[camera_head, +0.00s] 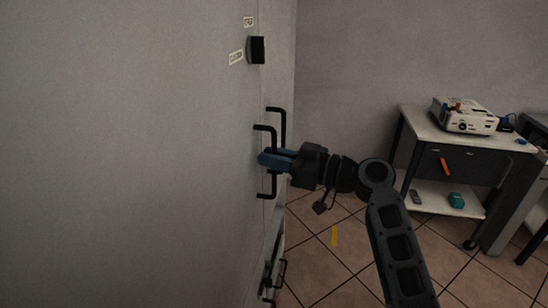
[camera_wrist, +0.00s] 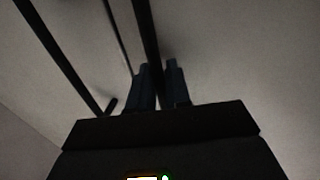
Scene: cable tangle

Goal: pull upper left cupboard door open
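The tall grey cupboard's near left door (camera_head: 130,150) fills the left of the head view, seen at a steep slant. Its black bar handle (camera_head: 274,185) stands upright near the door edge. The other door's handle (camera_head: 283,120) is just behind it. My gripper (camera_head: 264,159) reaches in from the right with its blue fingers across the near handle. In the wrist view, the two fingers (camera_wrist: 160,85) lie on either side of the handle bar (camera_wrist: 147,35) and look closed on it. The second handle (camera_wrist: 60,50) is to the left, past a thin seam (camera_wrist: 119,38). The doors look flush.
A black latch box (camera_head: 257,50) and small labels sit higher on the cupboard. Lower handles (camera_head: 275,275) are below. A bench (camera_head: 412,120) with a white device (camera_head: 464,117) stands at the right.

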